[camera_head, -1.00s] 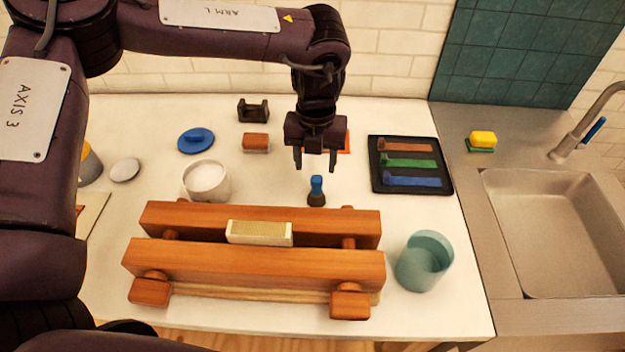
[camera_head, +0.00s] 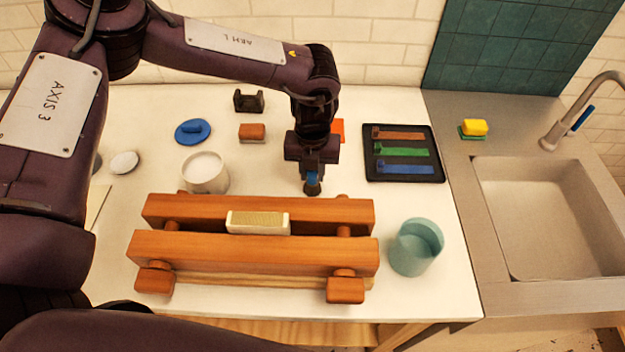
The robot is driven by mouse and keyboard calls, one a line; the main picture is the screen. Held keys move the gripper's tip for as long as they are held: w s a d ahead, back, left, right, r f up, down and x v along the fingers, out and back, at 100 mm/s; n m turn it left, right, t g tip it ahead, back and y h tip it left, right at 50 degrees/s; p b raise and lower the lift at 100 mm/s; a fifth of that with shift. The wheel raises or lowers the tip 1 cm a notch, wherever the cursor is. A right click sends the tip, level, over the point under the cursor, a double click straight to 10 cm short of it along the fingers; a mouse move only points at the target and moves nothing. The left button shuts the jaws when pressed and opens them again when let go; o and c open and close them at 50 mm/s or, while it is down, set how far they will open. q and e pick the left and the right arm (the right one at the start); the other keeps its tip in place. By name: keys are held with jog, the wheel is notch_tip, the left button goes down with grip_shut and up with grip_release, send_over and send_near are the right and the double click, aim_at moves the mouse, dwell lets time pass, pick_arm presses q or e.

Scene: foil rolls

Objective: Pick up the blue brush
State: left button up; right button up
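My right gripper is not in view.
The wooden frame (camera_head: 200,251) with a pale block (camera_head: 258,223) lies in front. A teal cup (camera_head: 415,248) stands to the right, a black tray (camera_head: 438,160) behind it. A white pot (camera_head: 205,173) and blue lid (camera_head: 193,132) are left. The sink (camera_head: 540,220) is far right.

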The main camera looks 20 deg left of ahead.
pick_arm(q)
jog(key=c, duration=0.3)
jog(key=shift+c, duration=0.2)
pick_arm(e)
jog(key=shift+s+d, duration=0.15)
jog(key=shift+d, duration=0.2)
pick_arm(q)
jog(key=shift+r, duration=0.1)
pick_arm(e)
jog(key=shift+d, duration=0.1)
pick_arm(q)
jog(key=shift+r, duration=0.65)
notch_tip(320, 180, up, 19)
jog(key=b, duration=0.3)
jog(key=shift+f, duration=0.2)
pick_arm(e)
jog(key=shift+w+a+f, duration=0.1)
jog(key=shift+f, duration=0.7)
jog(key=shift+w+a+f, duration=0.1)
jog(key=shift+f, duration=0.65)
